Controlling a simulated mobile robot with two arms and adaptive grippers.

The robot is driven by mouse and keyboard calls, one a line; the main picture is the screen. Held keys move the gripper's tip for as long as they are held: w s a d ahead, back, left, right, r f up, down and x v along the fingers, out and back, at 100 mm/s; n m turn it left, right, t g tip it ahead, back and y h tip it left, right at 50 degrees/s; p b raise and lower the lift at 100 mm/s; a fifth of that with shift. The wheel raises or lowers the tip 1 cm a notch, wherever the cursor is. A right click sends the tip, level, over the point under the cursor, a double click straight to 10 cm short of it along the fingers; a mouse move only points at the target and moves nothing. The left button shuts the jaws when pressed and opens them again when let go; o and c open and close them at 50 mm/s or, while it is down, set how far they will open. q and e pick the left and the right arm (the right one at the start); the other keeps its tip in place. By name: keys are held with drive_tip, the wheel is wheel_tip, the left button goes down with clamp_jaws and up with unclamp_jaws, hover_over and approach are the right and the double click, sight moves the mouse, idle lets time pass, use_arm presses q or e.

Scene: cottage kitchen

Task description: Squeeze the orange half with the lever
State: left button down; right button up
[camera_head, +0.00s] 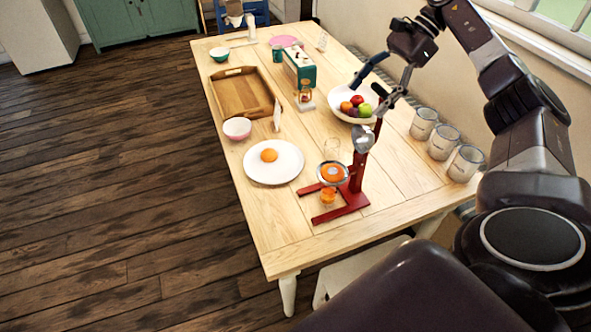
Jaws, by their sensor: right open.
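The red lever juicer (357,168) stands near the front right of the table, with its lever (378,122) pointing up. An orange half (333,172) sits in the juicer's round holder, below the raised silver press cone (363,138). A small glass with orange contents (328,196) stands under the holder. Another orange half (269,155) lies on a white plate to the left. My right gripper (376,88) is open above the juicer, its fingers spread near the lever's top end. I cannot tell whether it touches the lever. My left gripper is not in view.
A white fruit bowl (340,112) stands behind the juicer, close to the gripper. Several metal canisters (464,164) line the right edge. The front strip is clear.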

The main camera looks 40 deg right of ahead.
drive_tip(key=w+a+f+h+b, duration=0.2)
drive_tip(key=a+f+h, duration=0.1)
drive_tip(key=a+f, duration=0.4)
drive_tip(key=w+a+f+g+h+b, duration=0.1)
drive_tip(key=w+a+f+h+b, duration=0.1)
drive_tip(key=a+f, duration=0.5)
drive_tip(key=shift+w+a+f+h+b, duration=0.4)
drive_tip(key=shift+a+b, duration=0.4)
drive_tip(key=shift+a, duration=2)
